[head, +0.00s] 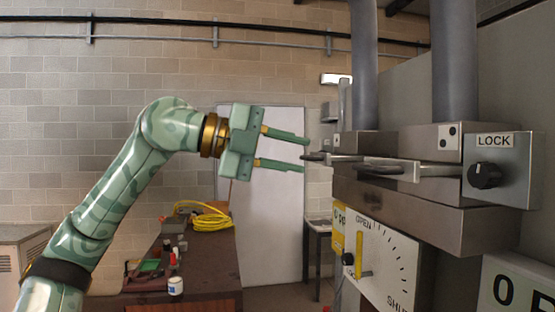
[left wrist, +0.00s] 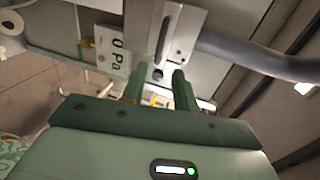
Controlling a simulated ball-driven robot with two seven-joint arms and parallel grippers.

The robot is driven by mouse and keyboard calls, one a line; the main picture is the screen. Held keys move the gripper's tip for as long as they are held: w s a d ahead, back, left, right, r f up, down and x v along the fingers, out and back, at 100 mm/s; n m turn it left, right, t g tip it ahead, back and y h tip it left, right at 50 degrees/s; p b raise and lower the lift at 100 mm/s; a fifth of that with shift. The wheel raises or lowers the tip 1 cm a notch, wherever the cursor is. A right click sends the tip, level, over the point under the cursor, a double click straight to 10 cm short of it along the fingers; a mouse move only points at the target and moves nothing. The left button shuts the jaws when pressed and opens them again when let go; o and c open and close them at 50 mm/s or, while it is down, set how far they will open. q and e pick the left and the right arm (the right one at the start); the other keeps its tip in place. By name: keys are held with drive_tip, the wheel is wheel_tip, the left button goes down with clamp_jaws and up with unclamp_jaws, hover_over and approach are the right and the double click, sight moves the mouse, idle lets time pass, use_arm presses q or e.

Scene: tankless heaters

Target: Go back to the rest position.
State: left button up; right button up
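My left gripper (head: 305,155) reaches in from the left in the head view, raised in front of the white door. Its two green fingers are apart and nothing shows between them. Its fingertips are close to the end of a metal lever (head: 318,157) on the heater unit (head: 420,215); I cannot tell whether they touch. In the left wrist view the gripper's fingers (left wrist: 158,78) are also apart, pointing at the unit's metal plate (left wrist: 178,35). My right gripper is not in view.
The unit on the right carries a LOCK knob (head: 485,176), an OPEN/SHUT scale panel (head: 385,262) and thick grey pipes (head: 453,60). A brown workbench (head: 210,265) with a yellow coiled cable (head: 211,218) stands below my left arm. Free air lies before the white door (head: 265,215).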

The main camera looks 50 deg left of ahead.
use_arm(q)
drive_tip(key=shift+v, duration=1.15)
